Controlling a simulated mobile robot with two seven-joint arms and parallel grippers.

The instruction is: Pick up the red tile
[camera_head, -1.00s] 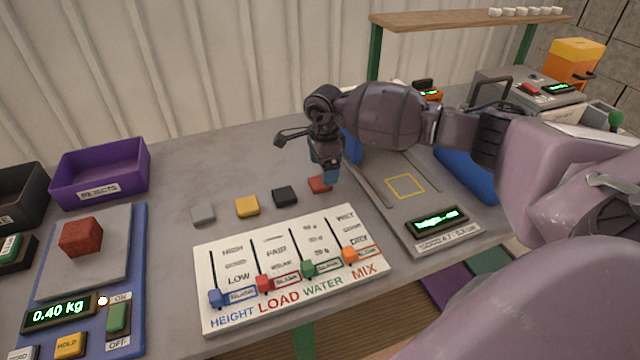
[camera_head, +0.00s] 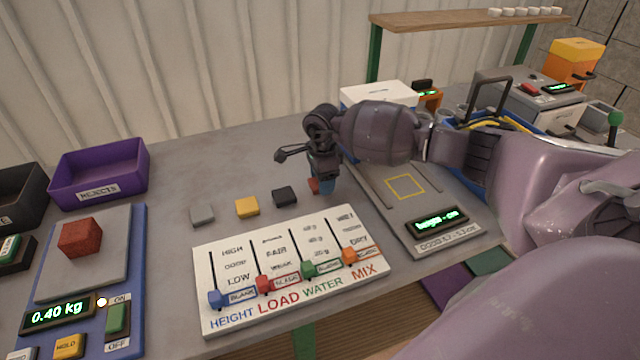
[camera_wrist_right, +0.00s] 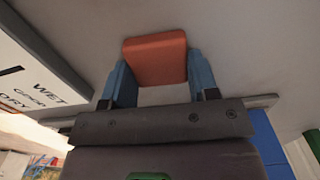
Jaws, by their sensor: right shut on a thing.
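The red tile (camera_head: 313,186) is at the right end of a row of small tiles on the grey table, partly hidden by my right gripper (camera_head: 325,187) in the head view. In the right wrist view the red tile (camera_wrist_right: 155,59) sits between the two blue fingers of my right gripper (camera_wrist_right: 157,80), which is shut on it. The tile appears at table level; whether it is lifted at all I cannot tell. My left gripper is out of view.
A black tile (camera_head: 284,196), a yellow tile (camera_head: 247,207) and a grey tile (camera_head: 202,215) lie to the left. The slider board (camera_head: 222,318) is in front. A scale (camera_head: 123,250) with a red block (camera_head: 80,237) and a purple bin (camera_head: 100,172) stand left.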

